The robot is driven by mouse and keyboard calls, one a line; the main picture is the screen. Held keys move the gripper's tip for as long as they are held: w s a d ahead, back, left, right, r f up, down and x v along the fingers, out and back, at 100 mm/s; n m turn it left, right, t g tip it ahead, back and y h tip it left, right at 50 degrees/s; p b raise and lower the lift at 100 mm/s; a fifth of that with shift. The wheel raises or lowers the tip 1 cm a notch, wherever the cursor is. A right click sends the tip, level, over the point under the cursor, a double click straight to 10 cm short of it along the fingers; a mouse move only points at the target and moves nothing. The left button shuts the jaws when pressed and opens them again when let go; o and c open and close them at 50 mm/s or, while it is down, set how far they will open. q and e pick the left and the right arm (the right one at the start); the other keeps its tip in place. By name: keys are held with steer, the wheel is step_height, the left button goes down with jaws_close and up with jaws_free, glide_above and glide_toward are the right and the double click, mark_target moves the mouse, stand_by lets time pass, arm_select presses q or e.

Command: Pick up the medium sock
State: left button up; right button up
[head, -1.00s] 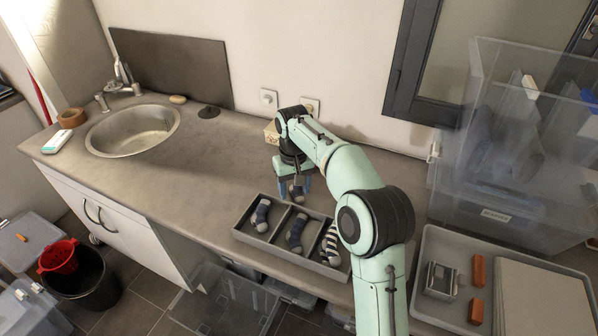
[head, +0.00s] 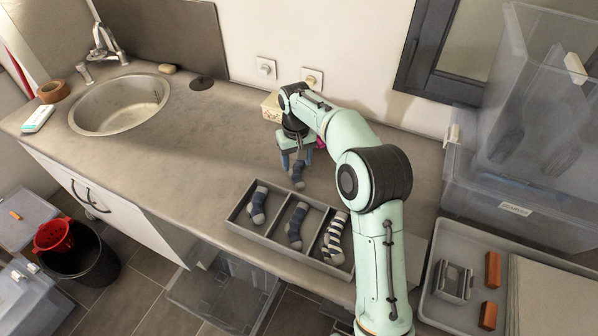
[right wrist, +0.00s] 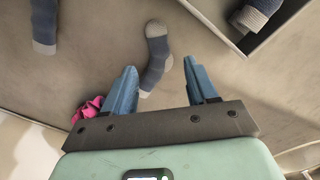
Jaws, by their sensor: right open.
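A dark grey-blue sock with light grey heel, toe and cuff lies on the counter in the head view (head: 298,175). It also shows in the right wrist view (right wrist: 156,62), in line with the gap between my right fingers. My right gripper (head: 296,158) is open and empty above it; the height is hard to judge. Another dark sock (right wrist: 43,22) lies on the counter at the left of the wrist view. The grey tray holds a dark sock (head: 258,204), a blue-grey sock (head: 297,225) and a striped sock (head: 335,238). Which is medium is not clear. My left gripper is out of view.
The three-compartment tray (head: 241,230) sits at the counter's front edge. A pink item (right wrist: 88,109) lies left of my right fingers in the wrist view. A small box (head: 271,107) stands by the wall. The sink (head: 120,105) is left; the counter between is clear.

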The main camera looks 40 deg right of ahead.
mark_target(297, 177)
step_height(297, 177, down, 2)
steer(key=shift+w+f, duration=0.1)
steer(key=shift+f, duration=0.05)
step_height(297, 177, down, 4)
steer(key=shift+f, duration=0.25)
jaws_close()
